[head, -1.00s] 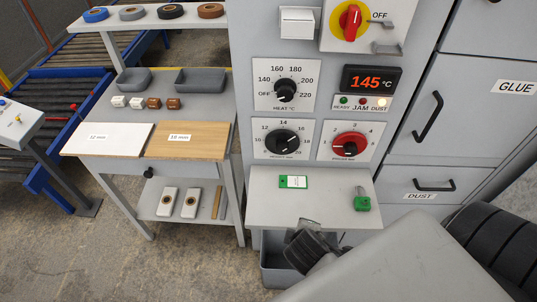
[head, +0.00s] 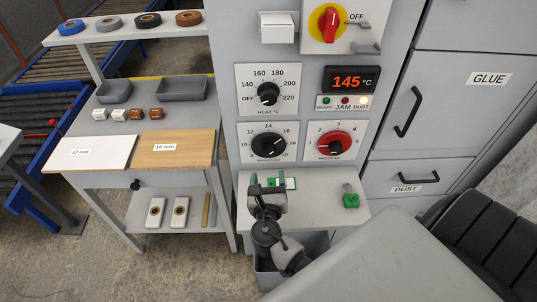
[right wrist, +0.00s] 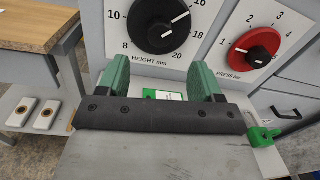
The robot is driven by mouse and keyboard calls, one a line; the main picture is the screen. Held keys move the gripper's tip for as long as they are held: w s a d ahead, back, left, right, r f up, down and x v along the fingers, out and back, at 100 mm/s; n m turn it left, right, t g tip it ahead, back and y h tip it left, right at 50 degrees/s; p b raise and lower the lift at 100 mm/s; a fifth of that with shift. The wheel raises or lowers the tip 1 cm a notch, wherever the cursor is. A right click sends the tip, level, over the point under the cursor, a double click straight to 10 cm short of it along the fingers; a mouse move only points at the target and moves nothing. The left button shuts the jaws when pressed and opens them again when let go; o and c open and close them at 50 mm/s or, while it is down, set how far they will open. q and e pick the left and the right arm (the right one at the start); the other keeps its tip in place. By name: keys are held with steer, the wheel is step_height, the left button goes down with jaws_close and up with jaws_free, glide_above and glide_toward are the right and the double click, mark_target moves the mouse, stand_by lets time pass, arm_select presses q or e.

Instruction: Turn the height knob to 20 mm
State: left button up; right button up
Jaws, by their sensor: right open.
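The height knob (head: 268,147) is a black round knob on a white dial plate, below the heat dial. In the right wrist view the height knob (right wrist: 160,24) shows at the top, with the scale running from 8 to 20 mm around it. Its white line points to the upper right, towards the 16. My right gripper (head: 268,184) is below the knob, in front of the small shelf. In the right wrist view my right gripper (right wrist: 160,80) has its green fingers apart with nothing gripped, and the knob lies beyond them. My left gripper is out of view.
The red press knob (head: 333,145) is right of the height dial. The shelf (head: 318,207) below holds a green-and-white tag (head: 289,183) and a green padlock (head: 350,199). A grey bin (head: 267,280) stands underneath. A side table with boards (head: 176,149) is left.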

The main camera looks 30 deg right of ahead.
mark_target(269, 154)
steer(key=p+x, duration=0.1)
steer(key=x, duration=0.7)
steer(key=shift+w+d, duration=0.15)
steer(key=shift+w, duration=0.1)
steer(key=shift+f, duration=0.1)
steer(key=c, duration=0.9)
